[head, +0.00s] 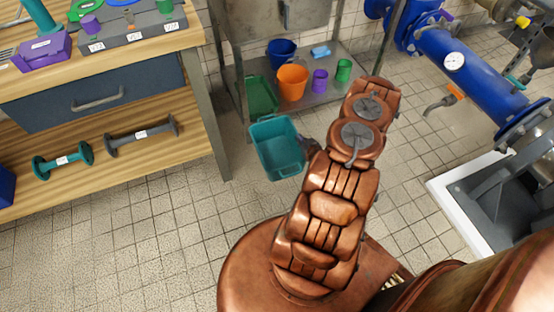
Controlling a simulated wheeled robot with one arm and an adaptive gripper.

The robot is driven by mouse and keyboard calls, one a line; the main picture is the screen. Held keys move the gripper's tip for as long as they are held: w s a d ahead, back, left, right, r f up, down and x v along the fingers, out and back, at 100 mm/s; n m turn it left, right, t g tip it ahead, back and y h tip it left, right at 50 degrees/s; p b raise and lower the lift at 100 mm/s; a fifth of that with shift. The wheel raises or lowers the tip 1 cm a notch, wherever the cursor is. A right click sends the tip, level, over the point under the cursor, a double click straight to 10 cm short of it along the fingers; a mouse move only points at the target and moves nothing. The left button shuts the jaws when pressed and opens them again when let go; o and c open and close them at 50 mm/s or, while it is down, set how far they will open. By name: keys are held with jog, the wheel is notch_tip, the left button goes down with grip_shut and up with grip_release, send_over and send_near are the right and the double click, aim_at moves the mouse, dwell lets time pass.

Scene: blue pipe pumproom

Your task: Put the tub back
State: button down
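A teal tub (277,148), open at the top and empty, hangs slightly tilted in front of the metal rack. My gripper (309,147) is at the tub's right rim and appears shut on it. Most of the gripper is hidden behind my copper-coloured arm, and the fingertips are small and dark. The tub's underside cannot be seen.
The rack's lower shelf (335,92) holds a green tray (262,97), an orange bucket (292,82), a blue bucket (282,53) and small cups. A wooden workbench (150,40) stands left; blue pipes (465,65) and a white-edged basin (465,205) right. Tiled floor is clear at lower left.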

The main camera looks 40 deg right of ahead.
notch_tip(320, 180, down, 20)
jog(key=b, duration=2)
jog(key=w+d+f+b, duration=0.5)
jog(key=w+d+b, duration=0.2)
jog(key=w+d, duration=0.4)
jog(key=shift+w+f, duration=0.15)
jog(key=shift+w, duration=0.2)
jog(key=c, duration=1.8)
grip_release()
jog(key=shift+a, duration=0.1)
jog(key=o, duration=0.5)
